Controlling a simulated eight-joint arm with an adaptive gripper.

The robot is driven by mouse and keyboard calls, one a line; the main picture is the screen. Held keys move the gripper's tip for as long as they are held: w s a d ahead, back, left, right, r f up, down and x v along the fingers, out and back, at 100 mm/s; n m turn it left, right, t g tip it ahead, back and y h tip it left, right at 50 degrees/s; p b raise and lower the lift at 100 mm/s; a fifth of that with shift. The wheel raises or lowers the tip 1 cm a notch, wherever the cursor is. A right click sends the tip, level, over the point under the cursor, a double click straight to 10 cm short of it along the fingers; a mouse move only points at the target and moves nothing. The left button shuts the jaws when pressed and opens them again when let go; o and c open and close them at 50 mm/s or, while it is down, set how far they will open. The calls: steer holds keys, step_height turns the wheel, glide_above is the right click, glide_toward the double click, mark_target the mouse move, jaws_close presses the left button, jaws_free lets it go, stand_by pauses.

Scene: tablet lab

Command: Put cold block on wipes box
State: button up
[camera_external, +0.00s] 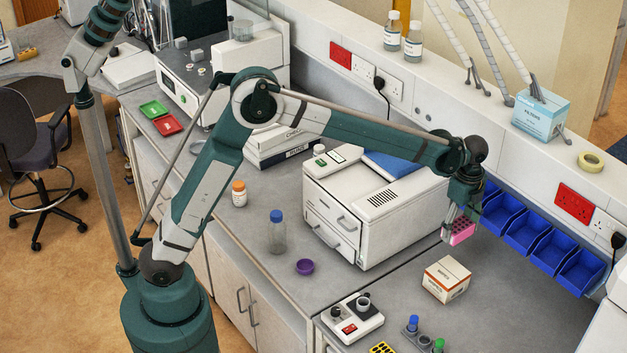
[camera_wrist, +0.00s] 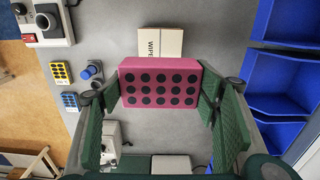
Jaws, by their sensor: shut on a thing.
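The cold block (camera_external: 462,232) is a pink block with rows of dark round holes; it also shows in the wrist view (camera_wrist: 160,87). My gripper (camera_external: 459,219) is shut on it, with a green finger at each side in the wrist view, and holds it above the bench. The wipes box (camera_external: 446,280), white with orange-brown edges, stands on the bench below and slightly left of the block in the external view. In the wrist view the wipes box (camera_wrist: 160,38) is partly hidden behind the block's upper edge.
A white bench machine (camera_external: 374,209) stands left of the block. Blue bins (camera_external: 553,247) line the wall on the right. A white device with knobs (camera_external: 352,319) and a grey tube rack (camera_external: 424,342) sit in front. The bench right of the wipes box is clear.

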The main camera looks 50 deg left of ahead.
glide_above(449, 271)
step_height(449, 271, down, 6)
steer(key=shift+f, duration=0.15)
stand_by(0.3)
steer(key=shift+f, duration=3.15)
steer(key=shift+f, duration=0.1)
steer(key=shift+f+p, duration=0.3)
steer(key=shift+f, duration=1.45)
steer(key=shift+f, duration=0.15)
steer(key=o, duration=1)
